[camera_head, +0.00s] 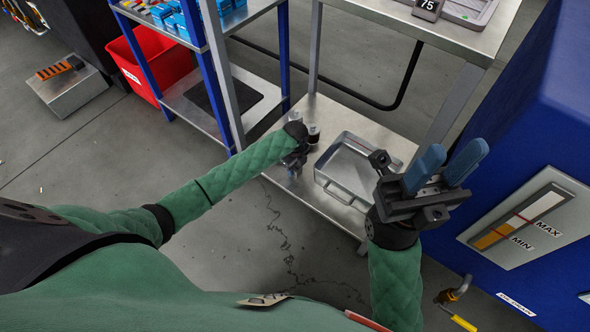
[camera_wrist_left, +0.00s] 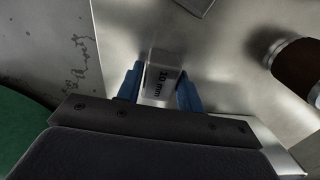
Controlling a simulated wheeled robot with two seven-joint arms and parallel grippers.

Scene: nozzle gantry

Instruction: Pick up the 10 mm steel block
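The steel block marked "10 mm" (camera_wrist_left: 161,78) is a small shiny block in the left wrist view. My left gripper (camera_wrist_left: 159,84) has a blue finger on each side of it. The gaps beside the block are very small or absent, and I cannot tell whether the fingers press on it. In the head view my left gripper (camera_head: 294,165) points down over the lower shelf, and its fingers and the block are mostly hidden. My right gripper (camera_head: 442,168) is raised at the right of the head view. Its two blue fingers are apart and nothing is between them.
The lower metal shelf (camera_head: 325,115) carries a metal tray (camera_head: 345,150) just right of my left gripper. A dark, metal-capped cylinder (camera_wrist_left: 297,65) stands close by. Rack legs and a blue cabinet (camera_head: 540,110) limit room. A red bin (camera_head: 150,60) stands far left.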

